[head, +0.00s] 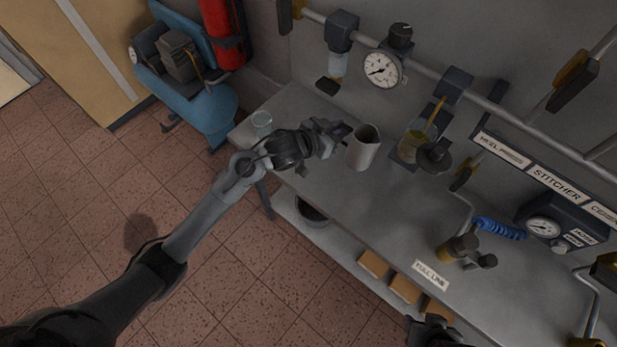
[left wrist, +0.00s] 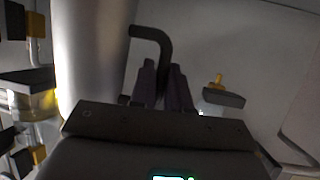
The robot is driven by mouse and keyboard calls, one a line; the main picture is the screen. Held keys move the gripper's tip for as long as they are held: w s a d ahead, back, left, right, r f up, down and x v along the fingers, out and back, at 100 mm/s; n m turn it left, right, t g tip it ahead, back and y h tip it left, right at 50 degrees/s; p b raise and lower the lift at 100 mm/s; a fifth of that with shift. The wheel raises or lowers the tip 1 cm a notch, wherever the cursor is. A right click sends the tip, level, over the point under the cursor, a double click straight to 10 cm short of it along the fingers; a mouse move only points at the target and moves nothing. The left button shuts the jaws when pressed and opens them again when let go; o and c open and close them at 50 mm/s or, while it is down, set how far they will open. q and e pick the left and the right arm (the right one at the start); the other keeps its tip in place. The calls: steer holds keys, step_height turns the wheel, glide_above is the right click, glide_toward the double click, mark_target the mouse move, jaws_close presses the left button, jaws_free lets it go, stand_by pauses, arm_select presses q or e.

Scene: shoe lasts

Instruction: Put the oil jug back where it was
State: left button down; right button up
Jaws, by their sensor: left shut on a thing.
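The oil jug (head: 363,148) is a pale grey, open-topped jug, upright at the far left part of the bench. My left gripper (head: 340,131) reaches it from the left and is shut on its dark handle. In the left wrist view the jug (left wrist: 88,55) is a large pale wall at the left, and its black handle curves down to the fingers of my left gripper (left wrist: 165,88). I cannot tell whether the jug's base touches the bench. A dark part of my right arm shows at the bottom edge of the head view; its jaws cannot be made out.
An amber-filled cup with a dark knob (head: 412,146) is right of the jug. A gauge (head: 382,70) hangs on the rail behind. The bench (head: 350,212) is bare in front of the jug.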

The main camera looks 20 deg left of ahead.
arm_select(q)
steer(key=shift+s+a+f+b, duration=0.3)
steer(key=shift+a+f+b, duration=0.35)
steer(key=shift+a+f, duration=1.1)
steer(key=shift+s+a+f+b, duration=0.25)
steer(key=shift+a+f+b, duration=0.35)
steer(key=shift+a+f, duration=1.1)
steer(key=shift+s+a+f+b, duration=0.3)
steer(key=shift+a+f+b, duration=0.35)
steer(key=shift+a+f, duration=1.1)
arm_select(e)
steer(key=shift+d+f, duration=0.15)
steer(key=shift+f, duration=1.1)
steer(key=shift+d+f, duration=0.1)
steer(key=shift+f, duration=1.15)
arm_select(q)
steer(key=shift+d+f, duration=0.15)
steer(key=shift+f, duration=0.05)
steer(key=c, duration=1.1)
jaws_free()
arm_select(e)
steer(key=shift+a, duration=0.1)
